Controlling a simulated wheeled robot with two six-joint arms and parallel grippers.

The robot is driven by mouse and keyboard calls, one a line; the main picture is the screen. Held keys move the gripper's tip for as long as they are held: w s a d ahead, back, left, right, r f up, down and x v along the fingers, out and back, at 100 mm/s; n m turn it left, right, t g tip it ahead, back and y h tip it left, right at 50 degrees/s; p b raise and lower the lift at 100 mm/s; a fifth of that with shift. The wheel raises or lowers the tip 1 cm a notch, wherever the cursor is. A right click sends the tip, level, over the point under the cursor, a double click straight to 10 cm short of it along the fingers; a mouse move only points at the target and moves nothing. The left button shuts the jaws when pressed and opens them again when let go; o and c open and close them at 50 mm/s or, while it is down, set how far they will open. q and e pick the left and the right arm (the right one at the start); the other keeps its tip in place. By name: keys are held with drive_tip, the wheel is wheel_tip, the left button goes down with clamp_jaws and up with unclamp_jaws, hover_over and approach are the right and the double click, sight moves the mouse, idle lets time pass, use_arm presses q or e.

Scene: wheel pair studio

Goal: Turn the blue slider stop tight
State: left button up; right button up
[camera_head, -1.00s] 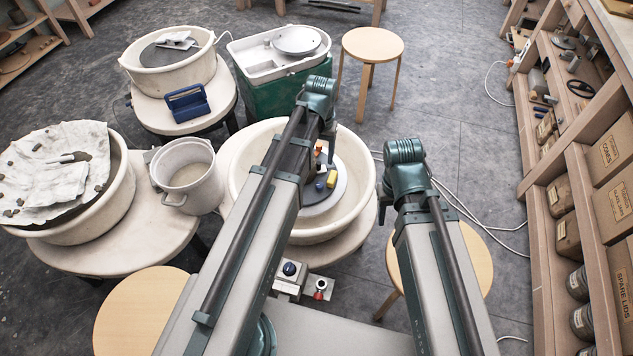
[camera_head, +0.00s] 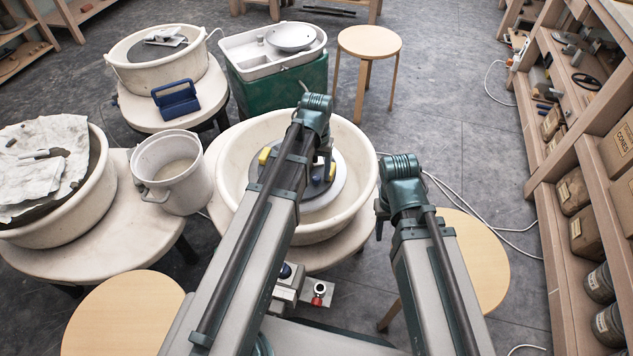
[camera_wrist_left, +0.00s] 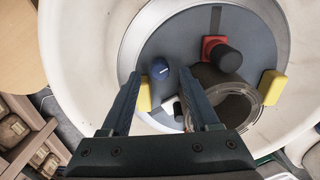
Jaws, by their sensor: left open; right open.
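The blue slider stop (camera_wrist_left: 160,68) is a small round knob with a white mark on the dark wheel head (camera_wrist_left: 185,50), in the left wrist view. In the head view a blue bit on the wheel head (camera_head: 316,181) looks like it. My left gripper (camera_wrist_left: 160,100) is open above the wheel head. In the picture the knob shows between and just beyond its fingertips, with no visible contact. A red stop (camera_wrist_left: 214,46) with a black knob and yellow pads (camera_wrist_left: 272,88) sit nearby. My right gripper (camera_head: 381,220) is open and empty, right of the basin.
A pale basin (camera_head: 240,180) rings the wheel head. A ring-shaped clear or grey part (camera_wrist_left: 235,105) lies beside my left fingers. A bucket (camera_head: 173,172) stands left, a stool (camera_head: 470,250) right under my right arm, and a wooden shelf (camera_head: 560,220) further right.

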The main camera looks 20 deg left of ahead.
use_arm(q)
drive_tip(key=shift+f+b, duration=0.45)
drive_tip(key=shift+f, duration=0.5)
drive_tip(key=shift+r, duration=0.1)
clamp_jaws()
